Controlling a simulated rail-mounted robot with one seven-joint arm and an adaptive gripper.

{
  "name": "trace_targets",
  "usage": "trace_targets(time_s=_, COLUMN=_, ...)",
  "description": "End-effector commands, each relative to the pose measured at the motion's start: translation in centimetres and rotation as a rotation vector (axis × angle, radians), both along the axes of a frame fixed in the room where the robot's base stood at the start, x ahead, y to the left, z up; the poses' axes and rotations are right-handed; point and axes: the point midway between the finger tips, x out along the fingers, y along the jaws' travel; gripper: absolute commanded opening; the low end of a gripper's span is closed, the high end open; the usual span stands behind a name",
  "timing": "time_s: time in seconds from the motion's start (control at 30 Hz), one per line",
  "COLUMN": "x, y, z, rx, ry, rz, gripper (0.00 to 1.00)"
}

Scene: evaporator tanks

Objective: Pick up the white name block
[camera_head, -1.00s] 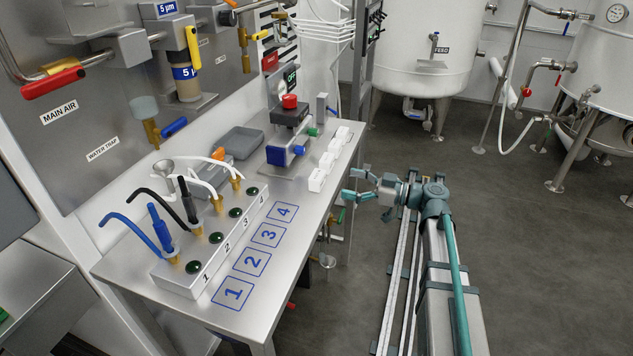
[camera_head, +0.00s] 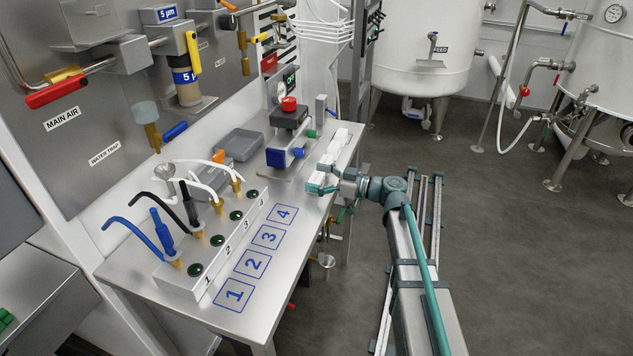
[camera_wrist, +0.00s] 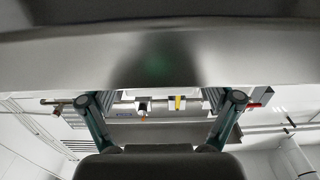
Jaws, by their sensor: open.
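Several small white blocks (camera_head: 340,138) stand in a row along the right edge of the steel bench, beside the valve fixture. I cannot read any names on them. My gripper (camera_head: 320,178) is at the near end of this row, over the bench's right edge, with its fingers pointing left. It covers part of the nearest block, and I cannot tell whether a finger touches it. In the wrist view my gripper (camera_wrist: 160,100) has its two teal fingers spread wide apart. No block can be made out clearly between them there.
The steel bench (camera_head: 205,315) carries blue numbered squares (camera_head: 267,237), a manifold (camera_head: 215,250) with tubes, a grey tray (camera_head: 238,143) and a valve fixture (camera_head: 288,140) just left of the blocks. A feed tank (camera_head: 420,60) stands behind. The floor at right is open.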

Motion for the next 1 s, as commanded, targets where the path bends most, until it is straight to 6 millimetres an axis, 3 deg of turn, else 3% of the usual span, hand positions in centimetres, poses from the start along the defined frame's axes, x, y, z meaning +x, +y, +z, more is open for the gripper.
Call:
trace_targets(time_s=0.13, x=0.0, y=-0.05, z=-0.03, rx=0.0, ry=0.0, rz=-0.001, gripper=0.9)
trace_targets(time_s=0.53, x=-0.01, y=-0.08, z=-0.02, rx=0.0, ry=0.0, rz=-0.001, gripper=0.24)
trace_targets(time_s=1.0, x=0.01, y=-0.09, z=0.89, rx=0.0, ry=0.0, rz=-0.001, gripper=0.24)
